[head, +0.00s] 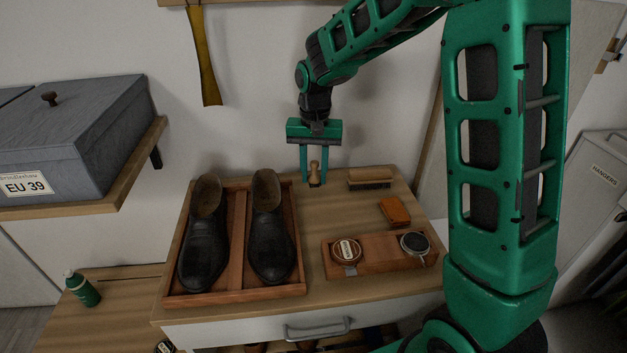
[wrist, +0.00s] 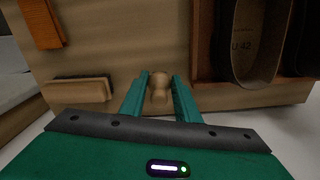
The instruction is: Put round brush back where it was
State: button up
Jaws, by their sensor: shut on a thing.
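The round brush (head: 315,170) has a turned wooden handle and a dark lower end. My gripper (head: 315,179) is shut on it, one green finger on each side, pointing down. The brush is upright near the back edge of the wooden top (head: 330,293), between the shoe tray and a long brush. I cannot tell if its lower end touches the top. In the wrist view the round brush (wrist: 160,88) shows as a pale knob between the fingertips; its bristles are hidden there.
A wooden tray (head: 237,240) with two black shoes stands left. The long brush (head: 370,178), an orange block (head: 394,211) and a wooden holder (head: 380,264) with two round tins stand right. A grey box (head: 75,135) sits on a shelf at the left.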

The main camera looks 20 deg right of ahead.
aim_at(314, 163)
jog(key=shift+f, duration=1.25)
jog(key=shift+f, duration=0.1)
jog(key=o, duration=1)
jog(key=shift+o, duration=0.2)
notch_tip(314, 163, up, 12)
jog(key=shift+r, duration=0.15)
jog(key=s+d+r, duration=0.1)
jog(key=s+d, duration=0.8)
jog(key=s+d+f, duration=0.1)
jog(key=s+d, duration=0.2)
jog(key=s, duration=0.5)
jog(key=s+d+f+m, duration=0.1)
jog(key=s+d+f, duration=0.1)
jog(key=s, duration=0.6)
jog(key=s+d+f, duration=0.1)
jog(key=s+d, duration=0.2)
jog(key=s, duration=0.5)
jog(key=shift+s+d+f+m, duration=0.3)
jog(key=shift+s+d+f, duration=0.05)
jog(key=shift+s+d, duration=0.05)
